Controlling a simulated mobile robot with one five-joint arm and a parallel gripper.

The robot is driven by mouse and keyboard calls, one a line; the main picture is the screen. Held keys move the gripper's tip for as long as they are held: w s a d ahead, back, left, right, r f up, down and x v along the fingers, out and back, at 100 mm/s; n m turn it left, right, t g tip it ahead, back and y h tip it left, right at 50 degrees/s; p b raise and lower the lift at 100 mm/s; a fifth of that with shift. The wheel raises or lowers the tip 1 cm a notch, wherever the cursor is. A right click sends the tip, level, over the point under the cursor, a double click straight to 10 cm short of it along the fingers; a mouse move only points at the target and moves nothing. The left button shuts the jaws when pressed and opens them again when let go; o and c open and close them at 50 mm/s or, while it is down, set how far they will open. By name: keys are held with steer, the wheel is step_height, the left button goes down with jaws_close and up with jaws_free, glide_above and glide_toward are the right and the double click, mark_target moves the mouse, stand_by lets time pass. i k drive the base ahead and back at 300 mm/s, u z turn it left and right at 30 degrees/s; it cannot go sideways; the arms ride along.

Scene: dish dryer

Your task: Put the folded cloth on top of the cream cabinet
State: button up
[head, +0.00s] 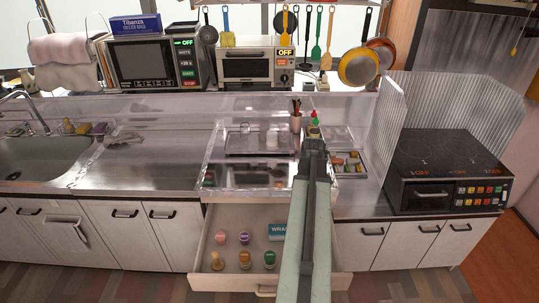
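A small grey cloth (124,139) lies on the steel counter to the right of the sink; I cannot tell whether it is neatly folded. The lower cabinets (120,243) have pale, off-white doors; I cannot tell which one is the cream cabinet. My gripper (313,140) is at the end of my arm over the middle of the counter, well to the right of the grey cloth. Its fingers are too small and foreshortened to show whether they are open.
An open drawer (225,285) with several jars juts out below the counter, beside my arm. A clear-walled case (212,160) stands above it. A cooktop (440,150) is at the right, a sink (40,157) at the left.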

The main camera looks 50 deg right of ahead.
mark_target(228, 174)
steer(key=u, duration=0.05)
steer(key=i, duration=1.1)
steer(key=u, duration=0.15)
